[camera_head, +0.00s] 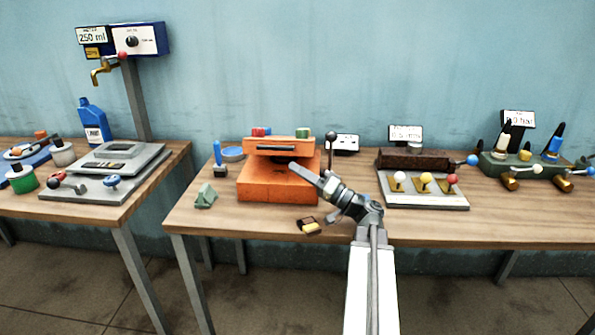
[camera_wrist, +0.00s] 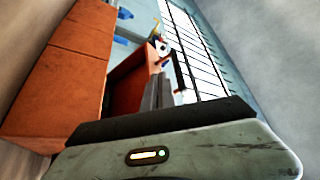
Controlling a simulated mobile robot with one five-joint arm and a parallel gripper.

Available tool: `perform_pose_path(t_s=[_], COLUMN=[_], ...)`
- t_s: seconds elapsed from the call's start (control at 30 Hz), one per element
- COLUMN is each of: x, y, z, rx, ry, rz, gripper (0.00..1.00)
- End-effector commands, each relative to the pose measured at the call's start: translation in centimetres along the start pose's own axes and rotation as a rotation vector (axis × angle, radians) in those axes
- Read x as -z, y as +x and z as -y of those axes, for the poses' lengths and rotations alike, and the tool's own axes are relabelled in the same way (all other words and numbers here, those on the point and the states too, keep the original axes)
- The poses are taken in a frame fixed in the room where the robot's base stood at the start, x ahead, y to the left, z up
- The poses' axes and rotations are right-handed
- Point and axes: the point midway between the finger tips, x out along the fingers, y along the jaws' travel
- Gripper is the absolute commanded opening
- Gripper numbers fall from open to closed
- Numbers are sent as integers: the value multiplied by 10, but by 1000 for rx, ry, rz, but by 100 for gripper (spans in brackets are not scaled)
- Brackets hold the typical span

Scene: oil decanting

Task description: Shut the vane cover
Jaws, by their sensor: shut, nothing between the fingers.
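The orange box (camera_head: 265,185) stands on the right-hand table. Its orange cover (camera_head: 300,145), with a black bar handle (camera_head: 272,148), is at the top, with a dark gap between it and the box body. The cover looks raised; its exact angle is hard to tell. My gripper (camera_head: 293,166) is shut and empty in front of the box, just below the cover's right part. In the wrist view my fingers (camera_wrist: 158,92) point past an orange panel (camera_wrist: 128,78) and a dark bar (camera_wrist: 178,70). I cannot tell whether they touch it.
A black-knobbed lever (camera_head: 331,138) stands right of the box. A plate with several coloured knobs (camera_head: 425,200) lies further right. A green wedge (camera_head: 206,196) and a small black-and-yellow item (camera_head: 309,226) lie near the front. The front table strip is mostly clear.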

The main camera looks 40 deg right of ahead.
Motion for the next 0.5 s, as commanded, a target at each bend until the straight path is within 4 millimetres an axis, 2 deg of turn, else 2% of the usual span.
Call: perform_pose_path(t_s=[0.17,0.27,0.5], x=[-1,-2,14], y=[-11,-32,-94], z=[-2,-4,18], rx=[-1,-2,-3], ry=[-1,-1,-1], rz=[-1,-3,-3], gripper=[0,0,0])
